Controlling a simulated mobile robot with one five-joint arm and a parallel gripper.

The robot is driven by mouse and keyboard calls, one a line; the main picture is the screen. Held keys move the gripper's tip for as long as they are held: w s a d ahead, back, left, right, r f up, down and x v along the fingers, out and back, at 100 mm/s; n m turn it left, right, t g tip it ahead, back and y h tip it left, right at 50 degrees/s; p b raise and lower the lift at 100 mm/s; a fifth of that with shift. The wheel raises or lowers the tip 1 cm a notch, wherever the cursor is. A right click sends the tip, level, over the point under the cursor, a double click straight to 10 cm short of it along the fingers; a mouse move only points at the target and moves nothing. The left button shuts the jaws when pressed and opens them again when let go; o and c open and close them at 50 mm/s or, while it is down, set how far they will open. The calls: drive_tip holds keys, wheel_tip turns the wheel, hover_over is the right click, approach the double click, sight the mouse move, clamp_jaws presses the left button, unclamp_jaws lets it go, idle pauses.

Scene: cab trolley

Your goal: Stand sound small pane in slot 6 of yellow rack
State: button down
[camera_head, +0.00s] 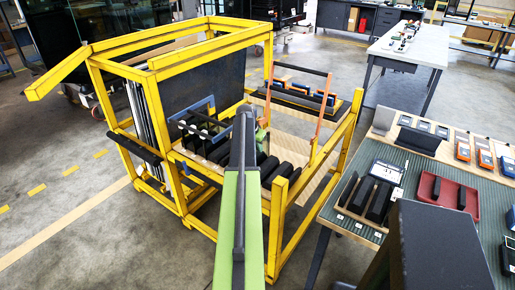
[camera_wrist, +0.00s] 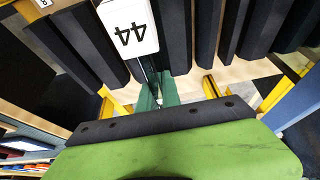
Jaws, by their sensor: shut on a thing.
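The yellow rack (camera_head: 160,65) stands left of centre in the head view, with a row of black padded dividers (camera_head: 285,172) inside its near part. My gripper (camera_wrist: 157,92) has green fingers and is shut on a thin, glassy pane (camera_wrist: 151,68), seen almost edge-on in the wrist view. A white tag (camera_wrist: 128,27) reading 44, upside down, is beside the pane; I cannot tell whether it is fixed to it. Black dividers (camera_wrist: 176,35) stand beyond the fingers. My arm hides part of the rack in the head view. I cannot make out which slot is number 6.
A bench with a green ribbed mat (camera_head: 335,210) stands close on the right, bearing black blocks (camera_head: 362,196), a red tray (camera_head: 427,194) and several handheld devices. A grey table (camera_head: 425,45) is behind. Bare floor (camera_head: 50,160) lies left of the rack.

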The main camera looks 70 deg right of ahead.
idle(0.3)
drive_tip(key=c, duration=1.5)
unclamp_jaws()
drive_tip(key=shift+o, duration=0.2)
drive_tip(key=shift+r, duration=0.1)
drive_tip(key=p+v, duration=1.6)
drive_tip(key=v, duration=0.1)
